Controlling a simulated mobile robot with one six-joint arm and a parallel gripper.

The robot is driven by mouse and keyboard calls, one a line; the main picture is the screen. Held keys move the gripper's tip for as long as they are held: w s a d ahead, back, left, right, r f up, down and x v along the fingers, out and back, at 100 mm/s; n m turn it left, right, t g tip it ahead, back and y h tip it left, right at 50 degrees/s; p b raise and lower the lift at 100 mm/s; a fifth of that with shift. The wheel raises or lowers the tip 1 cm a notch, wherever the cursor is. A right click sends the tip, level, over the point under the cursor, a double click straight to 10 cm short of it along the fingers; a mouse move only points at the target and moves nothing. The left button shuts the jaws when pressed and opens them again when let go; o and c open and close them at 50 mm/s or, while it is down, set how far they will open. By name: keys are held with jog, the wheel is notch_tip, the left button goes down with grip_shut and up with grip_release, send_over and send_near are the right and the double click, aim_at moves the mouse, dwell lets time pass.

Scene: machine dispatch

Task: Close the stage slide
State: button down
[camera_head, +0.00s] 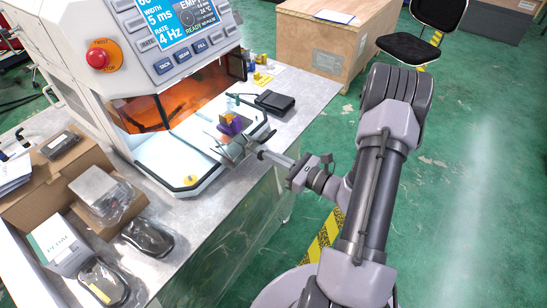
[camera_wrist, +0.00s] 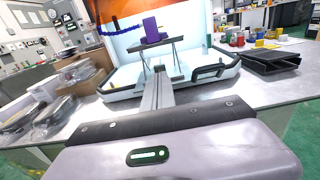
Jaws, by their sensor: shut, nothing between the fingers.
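The machine's white base (camera_head: 190,182) juts out at the front, below the orange window. A purple fixture (camera_head: 230,124) with an orange-yellow block on top stands at the stage, in front of the opening. The fixture also shows in the wrist view (camera_wrist: 152,29), ahead of my gripper. My gripper (camera_head: 236,147) is shut and empty, at the front of the stage area. In the wrist view, my gripper (camera_wrist: 157,70) points at the stage front. I cannot tell whether it touches the slide. The slide's rails are hidden.
A red stop button (camera_head: 98,57) is on the machine. A wooden crate (camera_head: 320,40) stands behind; green floor is open at right.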

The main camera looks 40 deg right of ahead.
aim_at(241, 139)
jog(key=x, duration=1.5)
jog(key=shift+w+a+r+p, duration=0.1)
jog(key=shift+w+a+p, duration=0.1)
jog(key=shift+p, duration=0.15)
jog(key=shift+w+r, duration=0.15)
jog(key=shift+r, duration=0.05)
jog(key=shift+r, duration=0.1)
